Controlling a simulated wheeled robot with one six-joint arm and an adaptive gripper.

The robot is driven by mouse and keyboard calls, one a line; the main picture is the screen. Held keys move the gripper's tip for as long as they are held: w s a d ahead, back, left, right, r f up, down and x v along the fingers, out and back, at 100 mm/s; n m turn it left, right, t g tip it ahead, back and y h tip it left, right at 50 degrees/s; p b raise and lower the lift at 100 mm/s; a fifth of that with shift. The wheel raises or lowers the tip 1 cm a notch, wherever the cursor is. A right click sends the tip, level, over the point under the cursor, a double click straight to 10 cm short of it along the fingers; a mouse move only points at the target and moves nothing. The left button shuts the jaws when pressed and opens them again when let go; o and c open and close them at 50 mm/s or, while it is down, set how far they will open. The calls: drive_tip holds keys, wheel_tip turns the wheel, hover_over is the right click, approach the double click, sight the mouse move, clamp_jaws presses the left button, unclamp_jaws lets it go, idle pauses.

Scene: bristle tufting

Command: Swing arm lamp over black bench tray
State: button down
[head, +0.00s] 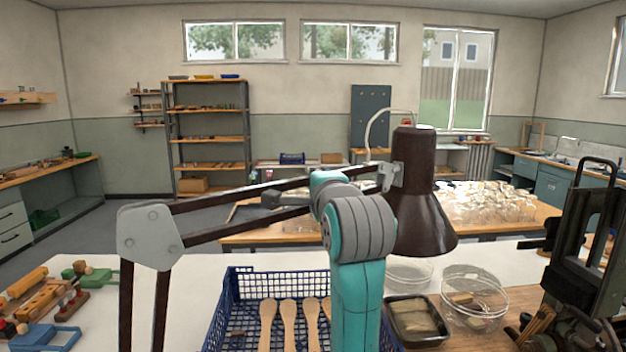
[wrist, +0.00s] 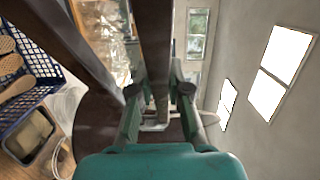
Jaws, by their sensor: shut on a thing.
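The arm lamp has a dark brown cone shade (head: 420,205) and two dark bars running from a grey joint plate (head: 150,235) at left. The shade hangs open side down, above and a little beyond the black tray (head: 418,339) in the head view. The tray holds a beige block and also shows in the wrist view (wrist: 45,150). My gripper (wrist: 160,95) is shut on a dark bar of the lamp arm (wrist: 153,45) in the wrist view. In the head view my teal arm hides the grip itself.
A blue mesh basket (head: 232,305) with wooden brush blanks stands left of the tray. Clear round dishes (head: 475,300) stand right of it. A black press-like machine (head: 585,230) rises at the right. Wooden and coloured tools (head: 45,300) lie at the far left.

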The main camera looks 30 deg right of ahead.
drive_tip(key=c, duration=1.1)
unclamp_jaws()
drive_tip(key=v, duration=0.7)
drive_tip(key=shift+s, duration=0.25)
drive_tip(key=shift+a, duration=0.1)
